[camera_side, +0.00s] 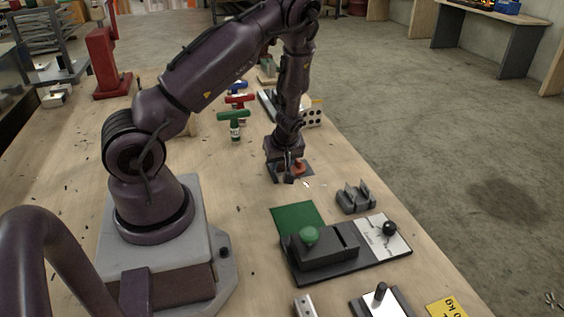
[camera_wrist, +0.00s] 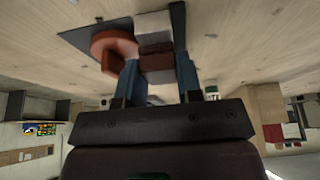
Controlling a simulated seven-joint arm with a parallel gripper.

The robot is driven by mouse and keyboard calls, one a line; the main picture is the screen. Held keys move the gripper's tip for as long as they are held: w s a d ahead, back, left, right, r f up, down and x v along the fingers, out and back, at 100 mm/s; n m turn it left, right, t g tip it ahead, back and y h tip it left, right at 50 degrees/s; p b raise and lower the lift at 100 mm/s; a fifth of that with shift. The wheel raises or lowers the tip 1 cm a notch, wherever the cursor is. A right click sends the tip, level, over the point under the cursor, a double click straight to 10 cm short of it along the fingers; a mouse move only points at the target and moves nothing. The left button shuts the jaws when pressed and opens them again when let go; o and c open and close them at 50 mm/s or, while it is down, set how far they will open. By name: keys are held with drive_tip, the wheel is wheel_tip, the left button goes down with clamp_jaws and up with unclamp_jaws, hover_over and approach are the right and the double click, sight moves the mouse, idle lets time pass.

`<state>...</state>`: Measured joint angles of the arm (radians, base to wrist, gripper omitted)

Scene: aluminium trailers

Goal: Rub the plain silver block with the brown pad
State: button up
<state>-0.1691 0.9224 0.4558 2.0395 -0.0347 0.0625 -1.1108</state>
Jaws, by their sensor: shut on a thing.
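In the wrist view my gripper (camera_wrist: 158,67) is shut on the brown pad (camera_wrist: 157,48), with its two blue-grey fingers on either side of the pad's pale body. The brown face lies up against a plain pale silver block (camera_wrist: 153,24). They look to be touching, but I cannot tell how firmly. The block stands on a dark plate (camera_wrist: 84,36), beside a round orange-red part (camera_wrist: 112,42). In the side view my gripper (camera_side: 288,178) is low over the table by the red part (camera_side: 299,167); the pad and block are not clear there.
A grey slotted block (camera_side: 356,197) is to the right. Green (camera_side: 233,117) and red (camera_side: 240,100) T-handled tools stand behind to the left. Table left of my gripper is mostly clear.

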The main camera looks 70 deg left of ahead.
drive_tip(key=d, duration=0.3)
drive_tip(key=shift+d, duration=0.15)
wheel_tip(320, 180, up, 8)
idle(0.5)
drive_tip(key=shift+r, duration=0.1)
idle(0.3)
